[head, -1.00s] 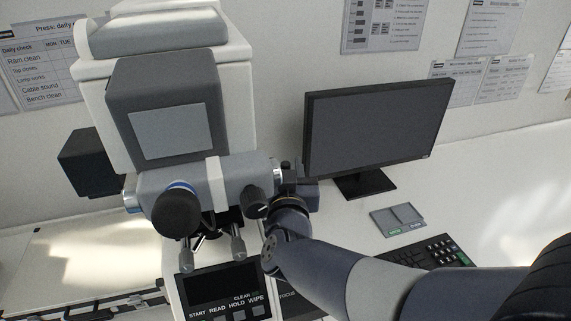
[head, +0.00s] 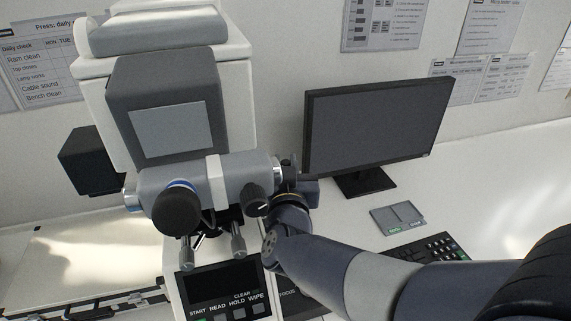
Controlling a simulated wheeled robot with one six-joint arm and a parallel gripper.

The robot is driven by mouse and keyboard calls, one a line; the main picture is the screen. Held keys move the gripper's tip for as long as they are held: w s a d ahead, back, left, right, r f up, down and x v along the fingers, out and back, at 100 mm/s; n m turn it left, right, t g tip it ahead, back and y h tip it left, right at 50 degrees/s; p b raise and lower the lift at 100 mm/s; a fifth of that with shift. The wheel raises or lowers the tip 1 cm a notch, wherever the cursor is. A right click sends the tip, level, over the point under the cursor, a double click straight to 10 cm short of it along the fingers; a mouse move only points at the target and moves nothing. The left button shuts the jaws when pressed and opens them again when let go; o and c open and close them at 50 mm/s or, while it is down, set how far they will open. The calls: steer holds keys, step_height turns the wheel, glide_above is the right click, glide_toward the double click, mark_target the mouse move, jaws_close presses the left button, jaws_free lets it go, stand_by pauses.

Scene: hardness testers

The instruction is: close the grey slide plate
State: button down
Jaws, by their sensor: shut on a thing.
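The hardness tester (head: 177,105) stands at left, with a grey barrel (head: 228,180) across its front. My gripper (head: 286,172) is at the right end of this barrel, beside its silver ring. It is shut on a small part there, which seems to be the grey slide plate. The plate itself is mostly hidden by my gripper and wrist, so I cannot tell how far it stands out. My arm reaches in from the lower right.
A dark knob (head: 256,196) hangs close to my gripper's left, with a control panel (head: 222,290) below. A monitor (head: 376,125) stands to the right.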

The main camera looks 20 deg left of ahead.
steer(key=shift+s+a+p, duration=0.65)
steer(key=shift+s+a, duration=0.65)
steer(key=shift+a, duration=0.25)
steer(key=c, duration=1.4)
jaws_free()
steer(key=shift+s+a, duration=0.1)
steer(key=shift+a, duration=0.05)
steer(key=shift+d, duration=0.2)
